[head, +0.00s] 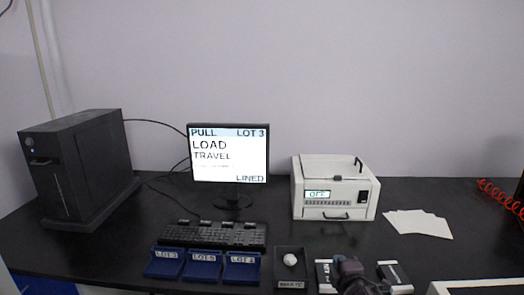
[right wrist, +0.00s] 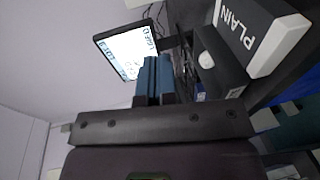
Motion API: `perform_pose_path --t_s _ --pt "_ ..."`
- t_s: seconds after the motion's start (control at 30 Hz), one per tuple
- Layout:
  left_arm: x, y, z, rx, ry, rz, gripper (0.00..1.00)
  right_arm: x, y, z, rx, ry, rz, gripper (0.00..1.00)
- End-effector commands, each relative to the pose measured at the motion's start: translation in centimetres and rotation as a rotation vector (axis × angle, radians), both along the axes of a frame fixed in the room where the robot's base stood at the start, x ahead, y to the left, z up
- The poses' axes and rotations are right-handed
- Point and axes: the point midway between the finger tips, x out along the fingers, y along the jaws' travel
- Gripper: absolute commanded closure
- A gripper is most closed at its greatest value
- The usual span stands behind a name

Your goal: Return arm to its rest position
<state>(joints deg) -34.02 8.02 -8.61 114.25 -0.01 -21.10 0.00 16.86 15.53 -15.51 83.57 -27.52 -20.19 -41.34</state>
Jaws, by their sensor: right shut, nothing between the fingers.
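My right gripper (head: 350,266) shows at the bottom of the head view, dark and small, in front of the boxes at the table's front edge. In the right wrist view its two blue fingers (right wrist: 154,76) are together with nothing between them. My left gripper is in neither view.
A monitor (head: 229,154), keyboard (head: 213,234) and black computer tower (head: 84,165) stand at left and centre. A white machine (head: 333,189) reads OFF. Blue lot trays (head: 202,266), a dark tray with a white lump (head: 291,251), and a PLAIN box (right wrist: 262,35) line the front.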

Motion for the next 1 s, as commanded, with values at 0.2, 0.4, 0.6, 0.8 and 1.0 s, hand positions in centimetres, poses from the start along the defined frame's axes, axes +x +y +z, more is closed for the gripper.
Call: perform_pose_path --t_s 0.2,0.4,0.6,0.8,1.0 --pt "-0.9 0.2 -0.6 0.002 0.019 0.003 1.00 -7.3 0.1 -1.9 0.675 0.091 -0.095 1.00" --pt "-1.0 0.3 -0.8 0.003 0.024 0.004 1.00 -14.9 -1.0 -4.1 1.125 0.174 -0.212 1.00" --pt "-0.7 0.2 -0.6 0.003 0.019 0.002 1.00 -22.7 -2.6 -6.5 1.335 0.233 -0.333 1.00" --pt "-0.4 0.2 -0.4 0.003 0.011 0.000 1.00 -30.2 -4.4 -9.5 1.375 0.284 -0.465 1.00" --pt "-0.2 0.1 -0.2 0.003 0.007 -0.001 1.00 -35.1 -5.2 -12.5 1.365 0.338 -0.563 1.00"
